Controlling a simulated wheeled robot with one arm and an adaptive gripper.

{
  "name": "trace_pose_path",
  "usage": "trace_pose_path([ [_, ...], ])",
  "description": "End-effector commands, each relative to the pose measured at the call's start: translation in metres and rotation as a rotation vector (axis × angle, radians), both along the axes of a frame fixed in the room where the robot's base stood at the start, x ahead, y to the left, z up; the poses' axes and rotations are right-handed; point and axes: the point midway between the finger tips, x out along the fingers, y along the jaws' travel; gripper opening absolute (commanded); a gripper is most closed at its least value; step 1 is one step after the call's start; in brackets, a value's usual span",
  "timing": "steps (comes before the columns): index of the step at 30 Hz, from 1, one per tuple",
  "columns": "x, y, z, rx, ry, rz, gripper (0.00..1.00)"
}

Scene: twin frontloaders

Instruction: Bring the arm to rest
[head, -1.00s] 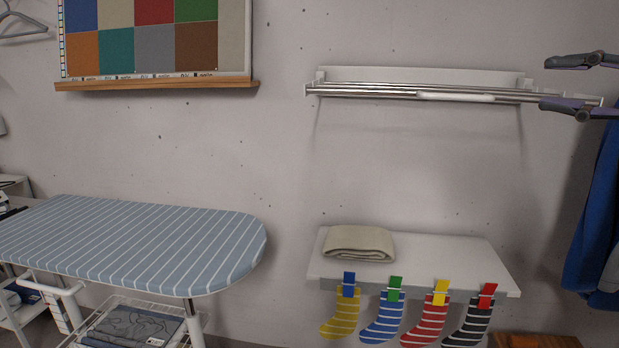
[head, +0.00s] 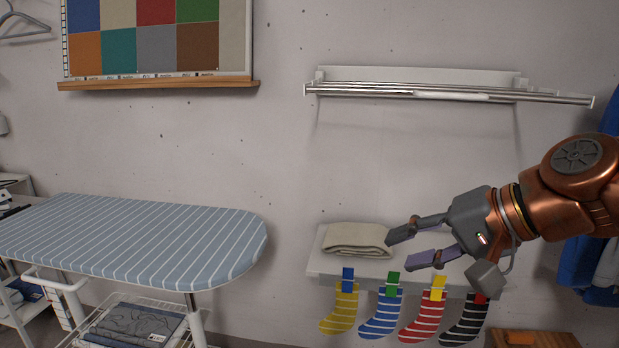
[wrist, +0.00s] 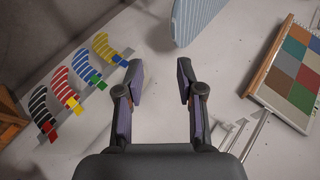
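My gripper (head: 412,246) is in the right half of the head view, in front of the white wall shelf (head: 468,256). Its two fingers point left and are spread apart with nothing between them. In the wrist view my gripper (wrist: 160,84) also shows open and empty. My copper-coloured arm reaches in from the right edge of the head view and hides part of the shelf and wall.
A folded beige cloth (head: 358,240) lies on the shelf, left of my fingers. Several striped socks (head: 382,316) hang from clips along its front edge. A striped ironing board (head: 130,238) stands at left. A metal drying rack (head: 450,94) is above.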

Motion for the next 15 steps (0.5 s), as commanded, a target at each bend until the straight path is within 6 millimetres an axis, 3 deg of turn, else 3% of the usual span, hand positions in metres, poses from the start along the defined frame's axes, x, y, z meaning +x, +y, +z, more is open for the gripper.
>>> trace_pose_path([
  [1,-0.01,0.012,-0.03,-0.065,0.052,0.042,0.37],
  [3,-0.025,0.021,-0.069,-0.156,0.121,0.097,0.37],
  [9,-0.086,0.021,-0.173,-0.415,0.319,0.254,0.37],
  [15,-0.139,0.0,-0.23,-0.585,0.461,0.362,0.37],
])
